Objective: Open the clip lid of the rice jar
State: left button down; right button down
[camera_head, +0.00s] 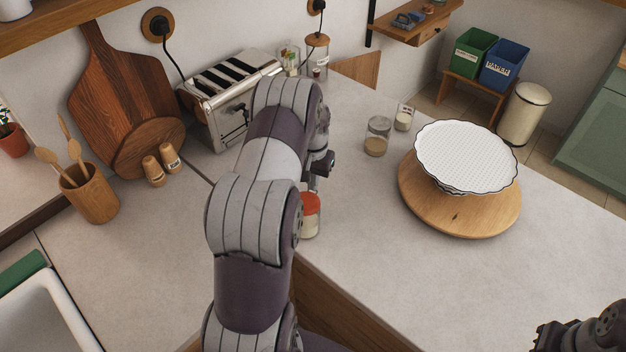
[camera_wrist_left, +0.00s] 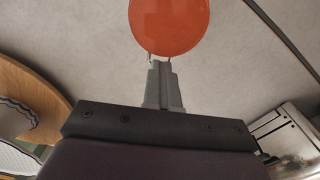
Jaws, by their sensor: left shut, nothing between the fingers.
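A glass jar (camera_head: 310,222) with an orange-red lid and pale contents stands on the counter, partly hidden behind my left arm. I take it to be the rice jar. Its lid (camera_wrist_left: 169,25) shows from above as a round disc, cut off by the top of the left wrist view. My left gripper (camera_wrist_left: 161,66) is shut and empty, with its fingertips at the lid's near edge. Thin wire-like bits show there; I cannot tell whether the fingers touch them. My right gripper (camera_head: 556,338) is partly in view at the bottom right, and its fingers are unclear.
A round wooden board (camera_head: 450,220) with pale scalloped dishes (camera_head: 466,155) stands to the right. Small jars (camera_head: 377,137) stand behind. A toaster (camera_head: 228,90), shakers (camera_head: 153,170) and utensil pot (camera_head: 90,195) are to the left. The counter right of the jar is clear.

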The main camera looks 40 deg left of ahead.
pick_arm(q)
jog(key=shift+f, duration=0.1)
jog(key=c, duration=0.9)
grip_release()
notch_tip(320, 180, up, 15)
jog(key=p, duration=1)
jog(key=shift+w+f, duration=0.1)
jog(key=shift+a, duration=0.1)
